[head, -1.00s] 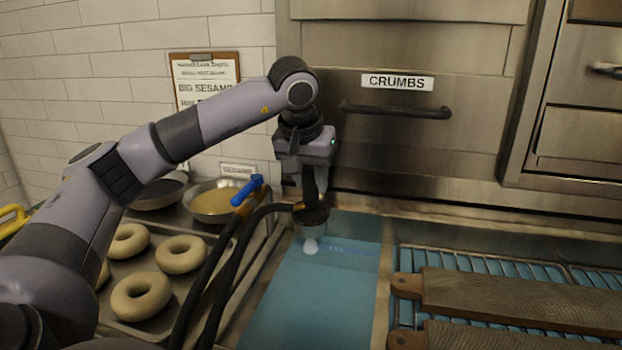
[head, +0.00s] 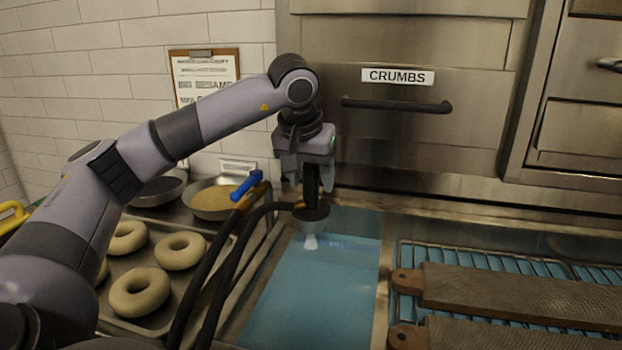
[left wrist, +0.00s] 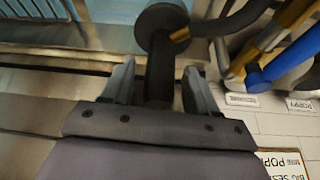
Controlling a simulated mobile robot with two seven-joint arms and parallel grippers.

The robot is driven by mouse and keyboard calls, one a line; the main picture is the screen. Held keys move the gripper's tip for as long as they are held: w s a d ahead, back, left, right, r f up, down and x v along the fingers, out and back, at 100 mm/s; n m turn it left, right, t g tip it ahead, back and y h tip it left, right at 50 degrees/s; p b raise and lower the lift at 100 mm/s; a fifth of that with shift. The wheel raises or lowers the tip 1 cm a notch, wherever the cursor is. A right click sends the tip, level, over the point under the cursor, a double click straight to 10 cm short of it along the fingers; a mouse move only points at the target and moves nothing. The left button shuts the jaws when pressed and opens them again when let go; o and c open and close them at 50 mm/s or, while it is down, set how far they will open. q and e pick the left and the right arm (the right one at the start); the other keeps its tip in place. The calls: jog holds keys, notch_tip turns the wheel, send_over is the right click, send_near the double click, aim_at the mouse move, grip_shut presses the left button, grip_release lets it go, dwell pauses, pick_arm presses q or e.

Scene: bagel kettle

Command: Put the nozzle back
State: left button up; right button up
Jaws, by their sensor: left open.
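The nozzle (head: 312,226) hangs tip down over the blue water, with a dark disc above a grey cone and a pale tip. Its black upright handle shows above the disc. My left gripper (head: 309,188) is above the disc with its fingers on either side of the handle. In the left wrist view, my left gripper (left wrist: 158,82) is open, with a gap between each finger and the nozzle's handle (left wrist: 160,75). A black hose (head: 245,235) runs from the disc's left side down to the front. My right gripper is not in view.
A blue lever (head: 245,187) on a yellow fitting stands close left of my gripper. Wooden boards (head: 520,298) lie on a rack at right. A steel CRUMBS drawer (head: 400,130) stands behind.

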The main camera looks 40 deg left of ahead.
pick_arm(q)
jog(key=v, duration=0.7)
jog(key=shift+s+a, duration=0.15)
jog(key=shift+s, duration=0.05)
jog(key=shift+f, duration=0.1)
